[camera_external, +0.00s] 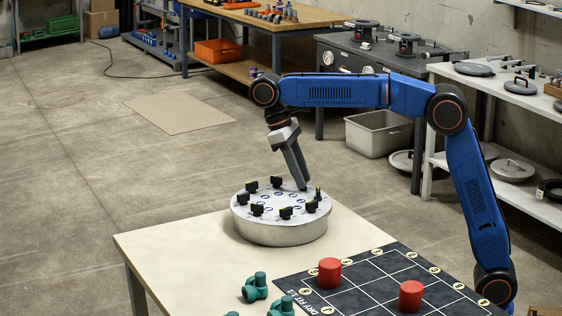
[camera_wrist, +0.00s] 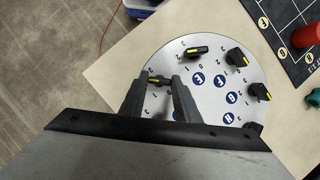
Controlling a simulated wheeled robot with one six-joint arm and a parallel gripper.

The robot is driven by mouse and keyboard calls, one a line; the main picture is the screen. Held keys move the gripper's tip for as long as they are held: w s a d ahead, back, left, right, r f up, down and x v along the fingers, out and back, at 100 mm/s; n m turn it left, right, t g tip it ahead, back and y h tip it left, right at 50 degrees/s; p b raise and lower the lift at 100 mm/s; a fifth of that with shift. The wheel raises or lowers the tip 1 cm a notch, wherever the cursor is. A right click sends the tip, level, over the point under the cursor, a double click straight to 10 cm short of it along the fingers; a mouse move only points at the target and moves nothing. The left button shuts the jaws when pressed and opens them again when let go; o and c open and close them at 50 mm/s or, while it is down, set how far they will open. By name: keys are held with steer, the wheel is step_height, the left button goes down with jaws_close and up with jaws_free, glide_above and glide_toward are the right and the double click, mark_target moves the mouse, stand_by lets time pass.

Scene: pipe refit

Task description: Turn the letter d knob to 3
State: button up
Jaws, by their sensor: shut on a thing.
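A round silver drum (camera_external: 281,232) stands on the table, with several black knobs around the rim of its top. My gripper (camera_external: 302,185) reaches down to the back right of the drum's top. In the wrist view its two fingers (camera_wrist: 158,84) are on either side of a black knob (camera_wrist: 157,79) with a yellow mark, shut on it. Blue round letter badges (camera_wrist: 231,97) lie inside the ring of knobs; they are too small for me to tell surely which is d. The held knob's letter and pointer setting are partly hidden by the fingers.
Neighbouring knobs (camera_wrist: 197,51) stand close by on the dial. A black grid mat (camera_external: 380,282) with red cylinders (camera_external: 330,272) and green pipe fittings (camera_external: 255,287) lie nearer the front. The table's left part (camera_external: 175,250) is clear.

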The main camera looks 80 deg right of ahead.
steer(key=m, duration=0.2)
steer(key=m+y, duration=0.1)
steer(key=shift+d+m, duration=0.2)
steer(key=shift+m, duration=0.2)
steer(key=shift+m+t+y, duration=0.6)
steer(key=shift+m+y, duration=0.2)
steer(key=shift+m, duration=1.4)
steer(key=o, duration=1)
steer(key=shift+o, duration=0.2)
steer(key=shift+d, duration=0.1)
steer(key=v, duration=0.7)
steer(key=shift+r, duration=0.2)
steer(key=shift+d, duration=0.1)
